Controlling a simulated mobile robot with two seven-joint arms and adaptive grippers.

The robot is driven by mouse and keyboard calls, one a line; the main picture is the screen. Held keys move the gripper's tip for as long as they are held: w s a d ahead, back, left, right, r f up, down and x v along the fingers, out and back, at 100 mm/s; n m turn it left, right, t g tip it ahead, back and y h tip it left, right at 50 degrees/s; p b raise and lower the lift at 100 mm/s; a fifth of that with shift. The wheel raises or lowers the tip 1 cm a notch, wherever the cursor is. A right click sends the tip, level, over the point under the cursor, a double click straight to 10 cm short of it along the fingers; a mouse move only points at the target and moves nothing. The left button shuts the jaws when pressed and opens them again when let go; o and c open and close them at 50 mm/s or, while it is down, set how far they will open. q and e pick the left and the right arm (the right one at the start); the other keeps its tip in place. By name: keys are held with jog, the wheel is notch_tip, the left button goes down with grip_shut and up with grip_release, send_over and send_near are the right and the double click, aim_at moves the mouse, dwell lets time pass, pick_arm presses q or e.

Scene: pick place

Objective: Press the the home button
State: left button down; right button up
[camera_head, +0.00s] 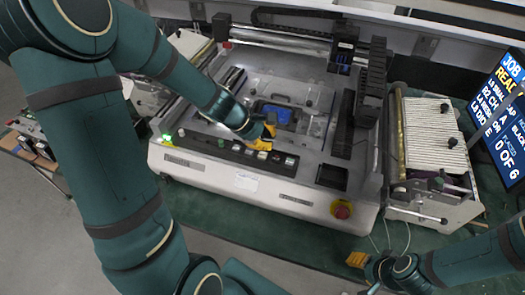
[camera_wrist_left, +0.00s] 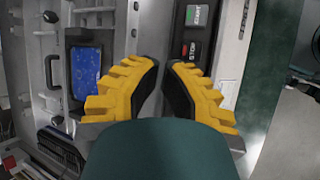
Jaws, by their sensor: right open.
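A row of buttons on a dark control strip (camera_head: 233,149) runs along the front of the machine (camera_head: 200,165). I cannot read which is the home button in the head view. My left gripper (camera_head: 265,138) is over the strip, near its right-hand buttons. In the left wrist view, the left gripper's yellow fingers (camera_wrist_left: 163,66) have tips close together with a narrow gap and nothing visible between them. A green-labelled START button (camera_wrist_left: 197,15) and a STOP button (camera_wrist_left: 192,50) show beyond and right of the tips. My right gripper (camera_head: 357,261) is low at the front, partly in view, away from the machine.
A red emergency knob (camera_head: 341,210) is on the machine's front right. A blue tray (camera_head: 275,113) lies inside the machine, also in the left wrist view (camera_wrist_left: 86,68). A screen (camera_head: 502,118) with text stands at right. The green table front (camera_head: 290,235) is clear.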

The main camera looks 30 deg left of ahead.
aim_at(266, 153)
pick_arm(q)
jog(key=shift+r+p, duration=1.4)
jog(key=shift+r, duration=0.45)
pick_arm(e)
jog(key=shift+r, duration=1.7)
pick_arm(q)
jog(key=shift+f, duration=0.1)
